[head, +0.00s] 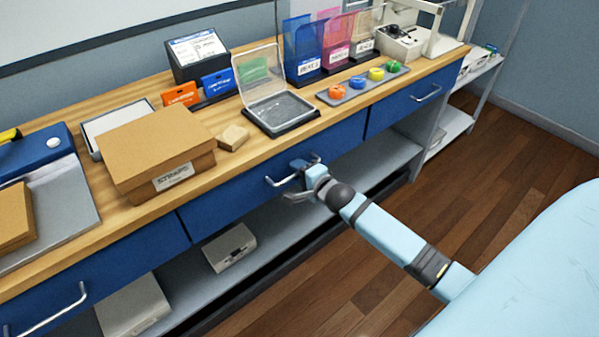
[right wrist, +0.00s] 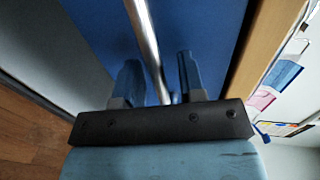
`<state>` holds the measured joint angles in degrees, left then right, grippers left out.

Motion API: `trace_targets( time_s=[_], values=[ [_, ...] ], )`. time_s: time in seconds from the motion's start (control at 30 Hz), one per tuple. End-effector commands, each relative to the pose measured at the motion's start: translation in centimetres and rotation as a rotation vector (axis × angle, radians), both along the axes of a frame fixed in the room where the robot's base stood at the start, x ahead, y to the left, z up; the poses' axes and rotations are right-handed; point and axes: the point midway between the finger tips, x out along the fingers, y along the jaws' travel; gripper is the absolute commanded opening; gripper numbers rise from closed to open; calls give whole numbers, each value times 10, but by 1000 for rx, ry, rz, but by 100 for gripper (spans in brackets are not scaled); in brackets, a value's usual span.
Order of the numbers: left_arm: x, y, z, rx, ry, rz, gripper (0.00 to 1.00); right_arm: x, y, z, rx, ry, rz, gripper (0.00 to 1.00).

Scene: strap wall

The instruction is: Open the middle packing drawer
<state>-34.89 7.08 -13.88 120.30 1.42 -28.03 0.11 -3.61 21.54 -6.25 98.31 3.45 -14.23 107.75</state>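The middle packing drawer (head: 225,206) has a blue front under the wooden bench top and looks closed. Its silver bar handle (head: 281,181) is partly hidden by my right gripper (head: 304,170). In the right wrist view the handle (right wrist: 146,38) runs between the two blue fingers of the right gripper (right wrist: 158,80), against the blue drawer front (right wrist: 205,28). The fingers stand apart with a gap to the bar on either side, so the gripper is open around the handle. My left gripper is not in view.
Other blue drawers flank it, with handles at left (head: 48,312) and right (head: 428,93). A cardboard box (head: 160,140) and a clear-lidded case (head: 283,115) stand on the bench top. A grey shelf (head: 285,225) runs below. The wooden floor (head: 310,295) in front is clear.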

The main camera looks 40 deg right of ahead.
Motion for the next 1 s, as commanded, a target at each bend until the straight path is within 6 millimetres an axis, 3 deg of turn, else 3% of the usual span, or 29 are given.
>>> trace_targets(
  time_s=[0.13,0.3,0.67,0.83,1.0],
  values=[
    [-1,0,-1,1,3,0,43,0,0,0,0,0,0,37],
    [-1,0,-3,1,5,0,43,0,0,0,0,0,0,0],
    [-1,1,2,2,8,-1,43,-7,0,1,2,2,0,0],
    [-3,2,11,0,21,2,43,-29,-2,3,3,5,-2,0],
    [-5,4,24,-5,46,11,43,-67,-5,6,3,7,-3,0]
  ],
)
